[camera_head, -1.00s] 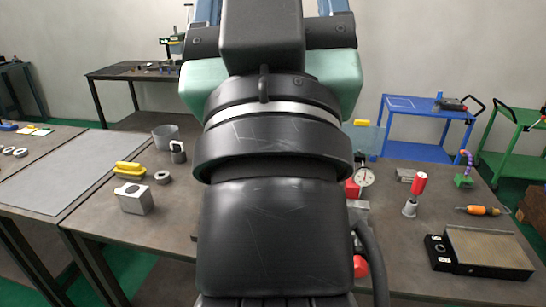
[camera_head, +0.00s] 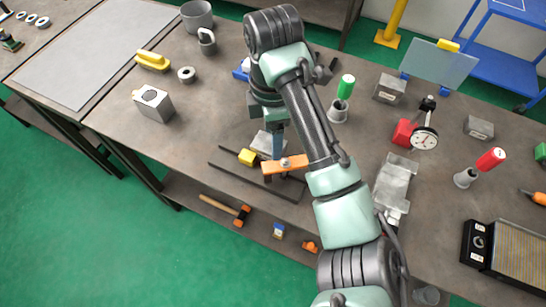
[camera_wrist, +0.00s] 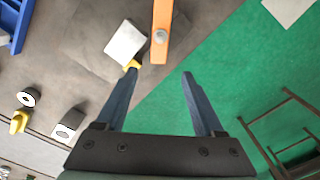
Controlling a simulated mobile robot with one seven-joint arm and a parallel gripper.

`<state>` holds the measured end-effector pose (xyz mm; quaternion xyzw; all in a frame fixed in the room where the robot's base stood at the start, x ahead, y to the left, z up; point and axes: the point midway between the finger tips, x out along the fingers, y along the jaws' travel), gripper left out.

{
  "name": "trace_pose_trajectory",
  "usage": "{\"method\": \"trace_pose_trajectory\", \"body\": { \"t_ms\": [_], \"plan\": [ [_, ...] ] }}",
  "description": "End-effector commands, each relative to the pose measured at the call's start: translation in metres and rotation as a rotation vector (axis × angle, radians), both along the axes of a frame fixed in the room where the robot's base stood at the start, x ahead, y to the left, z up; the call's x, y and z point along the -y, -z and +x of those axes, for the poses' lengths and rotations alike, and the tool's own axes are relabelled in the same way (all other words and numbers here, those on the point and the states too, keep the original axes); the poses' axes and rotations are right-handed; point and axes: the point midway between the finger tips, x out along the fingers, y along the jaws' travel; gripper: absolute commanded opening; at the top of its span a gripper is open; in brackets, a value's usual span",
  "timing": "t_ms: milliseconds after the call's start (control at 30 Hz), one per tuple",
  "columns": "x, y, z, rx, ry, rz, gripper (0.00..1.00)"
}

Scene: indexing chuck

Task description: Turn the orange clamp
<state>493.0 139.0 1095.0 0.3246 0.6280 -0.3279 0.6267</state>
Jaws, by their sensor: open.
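The orange clamp (camera_head: 287,165) is a flat bar with a round bolt head, on a dark base plate (camera_head: 226,170) near the bench's front edge. In the wrist view the clamp (camera_wrist: 161,20) points down the picture. Its near end lies just beyond the gap between my fingertips, and it does not look gripped. My gripper (camera_wrist: 159,74) is open and empty. In the head view my gripper (camera_head: 277,150) hangs just behind the clamp; one finger hides the other. A light grey block (camera_wrist: 125,41) and a yellow piece (camera_head: 247,157) are beside the clamp.
A green-handled tool (camera_head: 345,88), a dial gauge (camera_head: 424,138) and a grey vise-like part (camera_head: 394,185) stand to the right of my arm. A metal block (camera_head: 153,104) stands left. The bench surface between that block and the base plate is clear.

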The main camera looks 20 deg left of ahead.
Motion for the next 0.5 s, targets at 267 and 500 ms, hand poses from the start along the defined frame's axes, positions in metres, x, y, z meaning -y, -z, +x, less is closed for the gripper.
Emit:
{"method": "trace_pose_trajectory", "body": {
  "t_ms": [267, 500],
  "plan": [
    [-0.001, 0.061, -0.001, -0.003, 0.002, 0.002, 0.7],
    [0.0, 0.095, 0.0, 0.0, 0.003, 0.001, 0.7]
  ]
}}
